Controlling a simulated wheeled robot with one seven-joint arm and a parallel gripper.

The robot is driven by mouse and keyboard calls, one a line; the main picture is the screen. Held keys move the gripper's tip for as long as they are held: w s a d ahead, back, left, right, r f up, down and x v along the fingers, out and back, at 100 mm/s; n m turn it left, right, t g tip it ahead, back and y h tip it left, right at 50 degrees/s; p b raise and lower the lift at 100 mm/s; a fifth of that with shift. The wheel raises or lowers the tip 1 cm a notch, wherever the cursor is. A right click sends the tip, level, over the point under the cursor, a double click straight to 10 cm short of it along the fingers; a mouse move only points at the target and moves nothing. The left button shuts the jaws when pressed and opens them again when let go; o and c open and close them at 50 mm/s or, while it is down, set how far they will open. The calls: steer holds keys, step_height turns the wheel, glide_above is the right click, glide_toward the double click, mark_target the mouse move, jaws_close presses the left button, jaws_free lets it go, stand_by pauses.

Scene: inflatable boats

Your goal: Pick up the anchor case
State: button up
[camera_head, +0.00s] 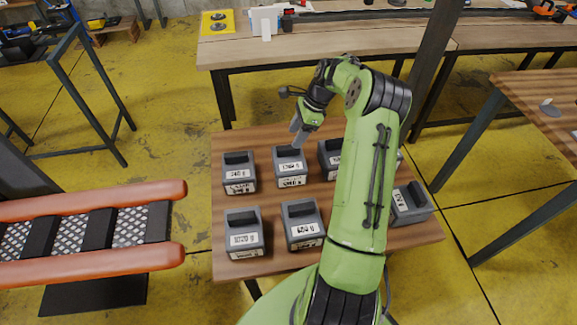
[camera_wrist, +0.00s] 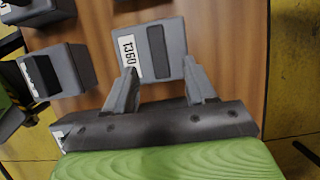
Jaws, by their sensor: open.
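Several alike grey cases with black tops and white weight labels stand on a small wooden table (camera_head: 270,262); the pictures do not show which is the anchor case. My gripper (camera_head: 296,132) points down at the middle case of the back row (camera_head: 290,170). Nothing is gripped. Whether the fingers touch this case is unclear. My arm partly hides the cases at the right.
Other cases stand close by: back left (camera_head: 238,173), front left (camera_head: 244,234), front middle (camera_head: 303,225) and right (camera_head: 411,204). A workbench (camera_head: 350,42) runs behind. An orange-tubed boat (camera_head: 95,258) lies at left. Yellow floor (camera_head: 165,110) is open between them.

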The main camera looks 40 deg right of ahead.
mark_target(288, 146)
steer(key=b+x, duration=0.1)
steer(key=x, duration=0.3)
steer(key=shift+a+f, duration=0.15)
steer(key=shift+f, duration=0.2)
steer(key=shift+r, duration=0.1)
steer(key=shift+c, duration=0.9)
jaws_close()
steer(key=shift+w+r, duration=0.1)
